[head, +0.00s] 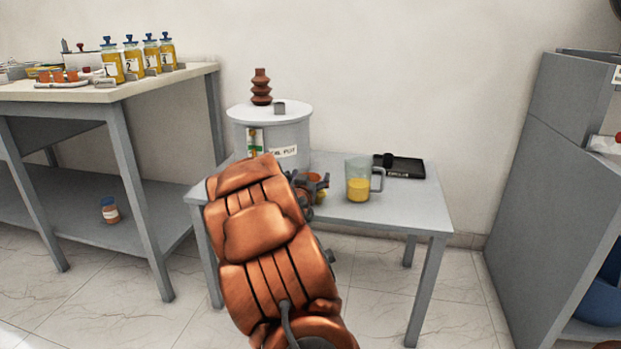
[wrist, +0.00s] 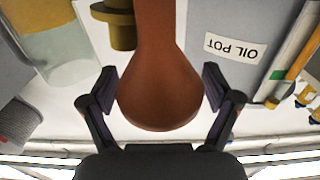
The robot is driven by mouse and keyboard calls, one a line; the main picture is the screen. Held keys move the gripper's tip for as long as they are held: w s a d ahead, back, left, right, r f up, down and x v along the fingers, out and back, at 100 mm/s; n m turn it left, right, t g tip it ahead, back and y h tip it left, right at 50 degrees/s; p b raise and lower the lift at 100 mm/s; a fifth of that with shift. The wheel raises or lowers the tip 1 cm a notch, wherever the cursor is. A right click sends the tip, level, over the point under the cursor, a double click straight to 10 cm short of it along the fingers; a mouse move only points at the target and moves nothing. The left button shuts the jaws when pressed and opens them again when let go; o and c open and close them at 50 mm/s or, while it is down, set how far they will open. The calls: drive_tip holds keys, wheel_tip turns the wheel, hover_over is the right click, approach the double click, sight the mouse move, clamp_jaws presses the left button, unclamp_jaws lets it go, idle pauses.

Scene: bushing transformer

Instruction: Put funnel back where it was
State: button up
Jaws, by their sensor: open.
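The orange-brown funnel (wrist: 160,85) fills the middle of the wrist view, which is upside down. Its wide rounded end lies between my fingers and its narrow part runs to the top edge. My gripper (wrist: 160,92) is open, with one dark finger on each side of the funnel and what look like small gaps. In the head view my gripper (head: 308,189) is at the small table, just right of the oil pot, partly hidden by my arm. An orange part of the funnel (head: 315,178) shows there.
The grey oil pot (head: 288,133) stands on the small table (head: 400,212). A beaker of yellow liquid (head: 358,185) stands right of my gripper, with a black device (head: 405,168) behind it. A brass-coloured fitting (wrist: 118,28) is close beside the funnel. A bench with bottles (head: 190,72) is at left.

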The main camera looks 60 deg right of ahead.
drive_tip(key=shift+s+a+r, duration=0.15)
drive_tip(key=shift+a+r, duration=0.05)
drive_tip(key=shift+a, duration=0.3)
drive_tip(key=b+v, duration=0.2)
drive_tip(key=v, duration=0.9)
